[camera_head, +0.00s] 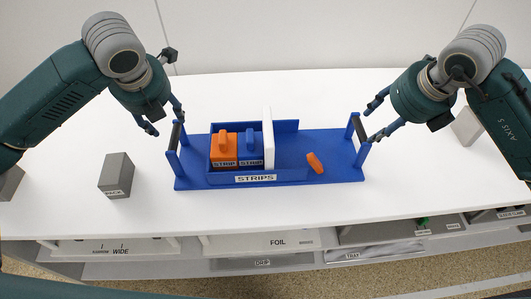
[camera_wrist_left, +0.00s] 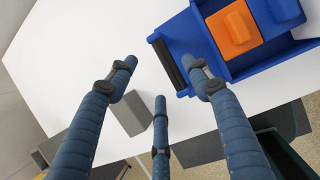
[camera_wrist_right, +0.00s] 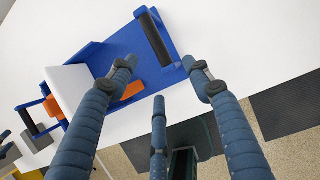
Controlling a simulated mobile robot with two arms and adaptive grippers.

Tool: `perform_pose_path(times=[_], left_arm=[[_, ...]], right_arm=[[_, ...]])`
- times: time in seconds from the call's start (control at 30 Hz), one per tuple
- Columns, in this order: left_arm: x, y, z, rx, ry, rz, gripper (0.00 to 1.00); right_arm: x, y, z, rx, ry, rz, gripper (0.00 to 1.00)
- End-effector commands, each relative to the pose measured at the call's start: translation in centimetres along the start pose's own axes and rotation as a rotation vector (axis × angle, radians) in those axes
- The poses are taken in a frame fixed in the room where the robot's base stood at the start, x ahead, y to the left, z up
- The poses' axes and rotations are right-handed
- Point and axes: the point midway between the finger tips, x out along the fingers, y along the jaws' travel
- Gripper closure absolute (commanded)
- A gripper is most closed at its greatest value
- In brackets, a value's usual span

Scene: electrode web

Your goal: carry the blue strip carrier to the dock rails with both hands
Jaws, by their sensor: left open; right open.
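The blue strip carrier (camera_head: 330,171) lies on the white table, labelled STRIPS, with an upright black-gripped handle at each end. It holds an orange block (camera_head: 223,147), a blue block (camera_head: 250,149), an upright white panel (camera_head: 268,139) and a small orange piece (camera_head: 315,162). My left gripper (camera_head: 164,122) is open beside the left handle (camera_head: 175,136); the left wrist view shows this handle (camera_wrist_left: 168,65) near one finger. My right gripper (camera_head: 373,121) is open by the right handle (camera_head: 360,128), which the right wrist view shows (camera_wrist_right: 156,38) beyond the fingers. The dock rails cannot be made out.
A grey block (camera_head: 116,175) stands on the table left of the carrier. Another grey block (camera_head: 468,126) stands at the far right, partly behind my right arm. Labelled shelves, one marked FOIL (camera_head: 277,242), run below the front edge. The table behind the carrier is clear.

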Motion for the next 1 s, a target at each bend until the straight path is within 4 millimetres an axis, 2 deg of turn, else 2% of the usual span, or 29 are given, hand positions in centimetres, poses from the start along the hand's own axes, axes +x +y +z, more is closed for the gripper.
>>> perform_pose_path(times=[0.17, 0.5, 0.7, 1.0], left_arm=[[1.1, -0.1, -0.1, -0.002, 0.002, -0.001, 0.5], [7.1, -0.1, -0.1, -0.002, 0.003, 0.0, 0.5], [9.7, -0.1, 0.0, -0.003, 0.001, -0.001, 0.5], [10.8, -0.1, 0.0, -0.001, -0.001, -0.001, 0.5]], right_arm=[[1.1, 0.1, -0.1, -0.001, 0.003, 0.002, 0.5], [7.1, 0.2, -0.1, 0.0, 0.004, 0.005, 0.5], [9.8, 0.2, -0.1, 0.0, 0.003, 0.005, 0.5], [10.9, 0.1, -0.1, -0.002, 0.001, 0.003, 0.5]])
